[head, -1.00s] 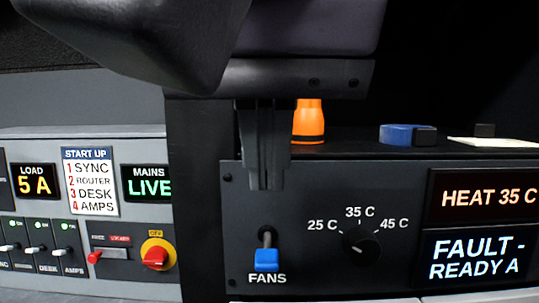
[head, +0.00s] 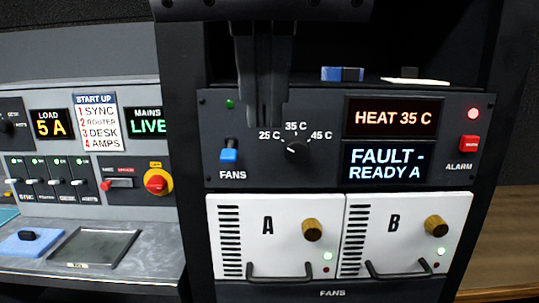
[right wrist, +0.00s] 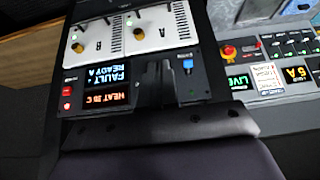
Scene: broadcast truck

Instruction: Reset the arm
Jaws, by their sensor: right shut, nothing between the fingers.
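My right gripper (head: 265,122) hangs down from the top of the head view, in front of the dark fans panel (head: 213,110). Its two fingers are shut together with nothing between them. The fingertips cover part of the panel near the 25 C mark, up and left of the temperature knob (head: 297,149). The blue-tipped FANS switch (head: 229,155) is left of and below the fingertips and apart from them in the picture. In the right wrist view the picture is upside down; the shut fingers (right wrist: 157,75) show beside the blue switch (right wrist: 188,64). My left gripper is not in view.
Displays read HEAT 35 C (head: 395,118) and FAULT - READY A (head: 386,164). A red ALARM switch (head: 470,144) is at right. White fan units A (head: 262,252) and B (head: 374,225) sit below. A blue roll (head: 342,74) lies on top. A start-up console (head: 75,198) stands left.

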